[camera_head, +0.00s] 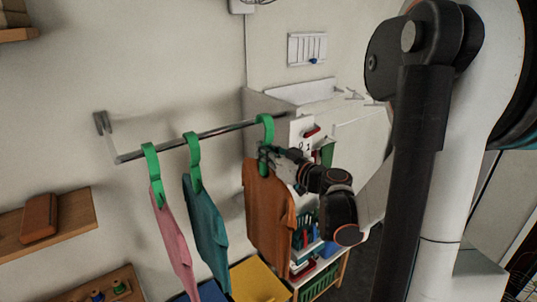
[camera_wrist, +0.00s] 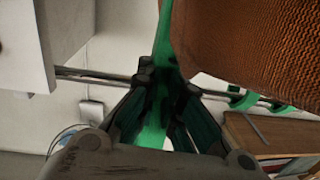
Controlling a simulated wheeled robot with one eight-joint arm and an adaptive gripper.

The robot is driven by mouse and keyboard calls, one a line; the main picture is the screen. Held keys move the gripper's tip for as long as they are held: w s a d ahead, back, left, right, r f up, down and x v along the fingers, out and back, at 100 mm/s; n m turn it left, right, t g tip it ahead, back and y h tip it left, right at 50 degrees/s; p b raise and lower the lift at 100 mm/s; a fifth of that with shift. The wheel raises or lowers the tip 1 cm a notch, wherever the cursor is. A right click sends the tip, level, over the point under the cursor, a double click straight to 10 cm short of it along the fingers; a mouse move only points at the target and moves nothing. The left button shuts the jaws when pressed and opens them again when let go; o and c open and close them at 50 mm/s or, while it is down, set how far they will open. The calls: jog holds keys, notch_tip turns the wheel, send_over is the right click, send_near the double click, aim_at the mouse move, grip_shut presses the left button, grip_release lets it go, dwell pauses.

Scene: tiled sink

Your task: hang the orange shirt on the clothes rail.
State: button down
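The orange shirt (camera_head: 268,208) hangs upright from a green hanger (camera_head: 265,126), right of two other shirts. The hanger's hook overlaps the clothes rail (camera_head: 226,129) near its free right end in the head view; I cannot tell whether its weight rests on the rail. My gripper (camera_head: 271,158) is at the hanger's neck, just above the shirt. In the wrist view my gripper (camera_wrist: 168,82) has its dark fingers closed around the green hanger (camera_wrist: 156,128), with the orange shirt (camera_wrist: 245,40) at upper right. The rail (camera_wrist: 95,76) passes behind the fingers.
A pink shirt (camera_head: 172,238) and a teal shirt (camera_head: 206,230) hang on green hangers further left on the rail. A white cabinet (camera_head: 345,140) stands behind the rail's right end. A shelf with a green crate (camera_head: 319,282) is below right. A wooden shelf (camera_head: 75,222) is at left.

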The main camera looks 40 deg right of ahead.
jog(key=p, duration=0.1)
send_over(248, 159)
jog(key=shift+s+a, duration=0.1)
jog(key=shift+s, duration=0.15)
jog(key=shift+w+f, duration=0.15)
jog(key=shift+f+b, duration=1.35)
jog(key=shift+b, duration=0.15)
jog(key=c, duration=1.7)
grip_release()
